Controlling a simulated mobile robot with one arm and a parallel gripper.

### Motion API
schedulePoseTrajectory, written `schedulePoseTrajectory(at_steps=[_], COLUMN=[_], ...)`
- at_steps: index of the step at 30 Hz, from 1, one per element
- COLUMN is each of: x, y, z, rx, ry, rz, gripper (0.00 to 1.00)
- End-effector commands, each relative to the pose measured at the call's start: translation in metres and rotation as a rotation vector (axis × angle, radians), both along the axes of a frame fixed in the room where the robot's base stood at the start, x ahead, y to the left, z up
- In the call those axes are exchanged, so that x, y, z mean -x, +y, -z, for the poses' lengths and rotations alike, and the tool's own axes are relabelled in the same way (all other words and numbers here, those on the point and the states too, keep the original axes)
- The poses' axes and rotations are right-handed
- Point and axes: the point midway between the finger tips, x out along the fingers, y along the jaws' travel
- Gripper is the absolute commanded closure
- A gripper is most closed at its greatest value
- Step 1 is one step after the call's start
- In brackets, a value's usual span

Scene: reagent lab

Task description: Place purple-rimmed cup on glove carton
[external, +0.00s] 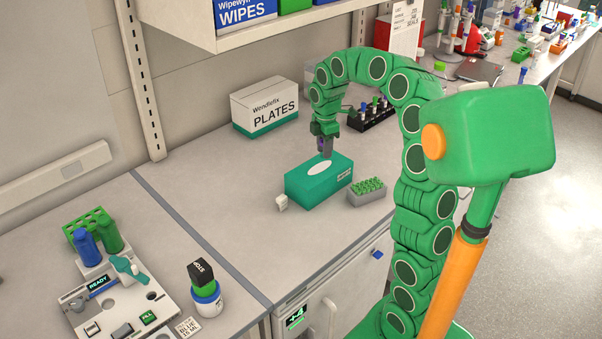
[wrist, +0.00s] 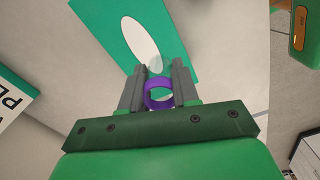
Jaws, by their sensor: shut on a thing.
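My gripper (wrist: 159,90) is shut on the purple-rimmed cup (wrist: 159,88), whose purple ring shows between the two grey fingers in the wrist view. In the external view my gripper (external: 325,149) points down just over the glove carton (external: 318,184), and the cup is mostly hidden by the fingers there. The carton is a teal box with a white oval on top; it also shows in the wrist view (wrist: 185,40), beyond the fingertips. I cannot tell whether the cup touches the carton top.
A white and green PLATES box (external: 264,107) stands behind the carton. A grey rack of green-capped tubes (external: 367,191) is close on its right, and a small white item (external: 282,203) is at its left front. A black tube rack (external: 372,115) stands behind.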

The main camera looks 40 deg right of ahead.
Motion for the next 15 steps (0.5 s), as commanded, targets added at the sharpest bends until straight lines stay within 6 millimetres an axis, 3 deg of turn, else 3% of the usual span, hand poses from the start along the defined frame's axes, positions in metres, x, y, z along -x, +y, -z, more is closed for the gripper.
schedulePoseTrajectory(at_steps=[6, 15], x=[-0.016, -0.023], y=[-0.006, -0.008], z=[0.020, 0.031], rx=[0.001, 0.000], ry=[-0.002, 0.000], rz=[0.001, 0.000], gripper=[0.99, 0.99])
